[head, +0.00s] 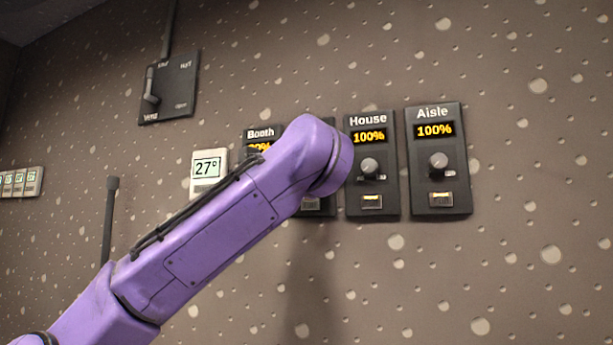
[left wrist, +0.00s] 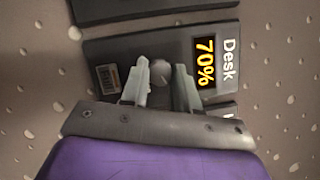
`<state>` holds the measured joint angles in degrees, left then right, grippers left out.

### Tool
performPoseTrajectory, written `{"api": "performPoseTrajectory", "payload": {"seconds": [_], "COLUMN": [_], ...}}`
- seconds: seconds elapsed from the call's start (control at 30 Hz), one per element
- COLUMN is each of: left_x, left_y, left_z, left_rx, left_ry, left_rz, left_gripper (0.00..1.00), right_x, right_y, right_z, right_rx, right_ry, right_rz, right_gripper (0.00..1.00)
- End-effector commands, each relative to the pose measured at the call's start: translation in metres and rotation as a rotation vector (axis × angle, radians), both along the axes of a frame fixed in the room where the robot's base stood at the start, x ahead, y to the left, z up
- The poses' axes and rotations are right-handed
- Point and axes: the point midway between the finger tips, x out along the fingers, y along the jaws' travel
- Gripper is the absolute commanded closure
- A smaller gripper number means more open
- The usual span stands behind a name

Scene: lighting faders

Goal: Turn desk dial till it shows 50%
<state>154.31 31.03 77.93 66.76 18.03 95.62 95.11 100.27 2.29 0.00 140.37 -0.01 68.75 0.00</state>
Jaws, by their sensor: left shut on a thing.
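The desk dial's dark panel (left wrist: 110,50) shows sideways in the left wrist view, with the label Desk. Its orange display (left wrist: 205,63) reads 70%. The round grey knob (left wrist: 160,74) sits between the two pale fingers of my left gripper (left wrist: 161,68), which is shut on it. In the head view my purple left arm covers my gripper and most of this panel; only a lower strip of a panel (head: 318,207) shows beneath the arm. My right gripper is in neither view.
The House panel (head: 371,197) and Aisle panel (head: 437,186), both reading 100%, stand to the right. The Booth panel (head: 260,133) is partly hidden by my arm. A 27° thermostat (head: 208,170) and a lever switch box (head: 175,88) are further left on the wall.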

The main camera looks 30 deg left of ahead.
Motion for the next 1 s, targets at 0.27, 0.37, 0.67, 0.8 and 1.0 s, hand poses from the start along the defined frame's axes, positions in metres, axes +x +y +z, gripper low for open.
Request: {"api": "performPoseTrajectory", "payload": {"seconds": [0.27, 0.37, 0.67, 0.8, 1.0], "left_x": [0.000, 0.000, 0.000, 0.000, 0.000], "left_y": [0.000, 0.000, 0.000, 0.000, 0.001], "left_z": [0.002, 0.003, 0.005, 0.006, 0.006], "left_rx": [-0.254, -0.347, -0.624, -0.743, -0.891], "left_ry": [-0.060, -0.083, -0.149, -0.177, -0.212], "left_rz": [0.001, 0.000, 0.000, 0.000, 0.000], "left_gripper": [1.00, 1.00, 1.00, 1.00, 1.00], "right_x": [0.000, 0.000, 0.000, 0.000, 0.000], "right_y": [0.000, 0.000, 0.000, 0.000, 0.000], "right_z": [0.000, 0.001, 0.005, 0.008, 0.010], "right_rx": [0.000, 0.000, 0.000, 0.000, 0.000], "right_ry": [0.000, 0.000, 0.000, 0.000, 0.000], "right_rz": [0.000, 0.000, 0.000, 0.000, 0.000], "right_gripper": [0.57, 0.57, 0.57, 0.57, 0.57]}}
